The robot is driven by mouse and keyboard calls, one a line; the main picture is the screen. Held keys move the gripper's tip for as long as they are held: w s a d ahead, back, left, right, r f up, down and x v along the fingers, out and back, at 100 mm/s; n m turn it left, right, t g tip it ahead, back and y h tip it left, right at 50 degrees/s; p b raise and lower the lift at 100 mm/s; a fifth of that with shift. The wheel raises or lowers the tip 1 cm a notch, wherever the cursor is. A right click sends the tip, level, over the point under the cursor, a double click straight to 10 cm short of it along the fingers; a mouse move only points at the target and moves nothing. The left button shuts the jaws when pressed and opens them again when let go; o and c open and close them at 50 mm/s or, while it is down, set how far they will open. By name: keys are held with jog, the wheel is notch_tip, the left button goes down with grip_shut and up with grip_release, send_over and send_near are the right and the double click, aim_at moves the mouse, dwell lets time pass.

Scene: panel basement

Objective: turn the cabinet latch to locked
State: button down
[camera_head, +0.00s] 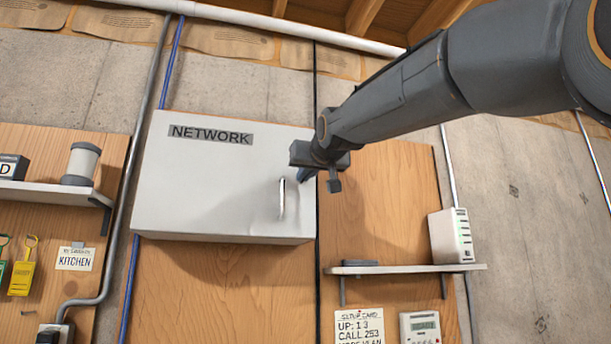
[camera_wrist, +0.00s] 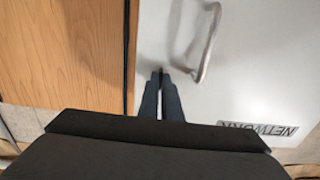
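The pale grey cabinet (camera_head: 200,205) marked NETWORK hangs on the wall in the head view, its door closed. A silvery bar handle (camera_head: 282,199) stands upright near the door's right edge. My gripper (camera_head: 303,177) is in front of the cabinet's upper right edge, above and right of the handle. Whether the fingertips touch the door cannot be told.
A wooden panel (camera_head: 390,205) lies right of the cabinet, with a small shelf (camera_head: 405,269) carrying a white box (camera_head: 450,236). A shelf (camera_head: 50,194) with a canister (camera_head: 82,164) is at the left. A blue conduit (camera_head: 130,280) runs beside the cabinet.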

jog(key=c, duration=2)
grip_release()
jog(key=shift+b+v, duration=1.4)
jog(key=shift+v, duration=2.45)
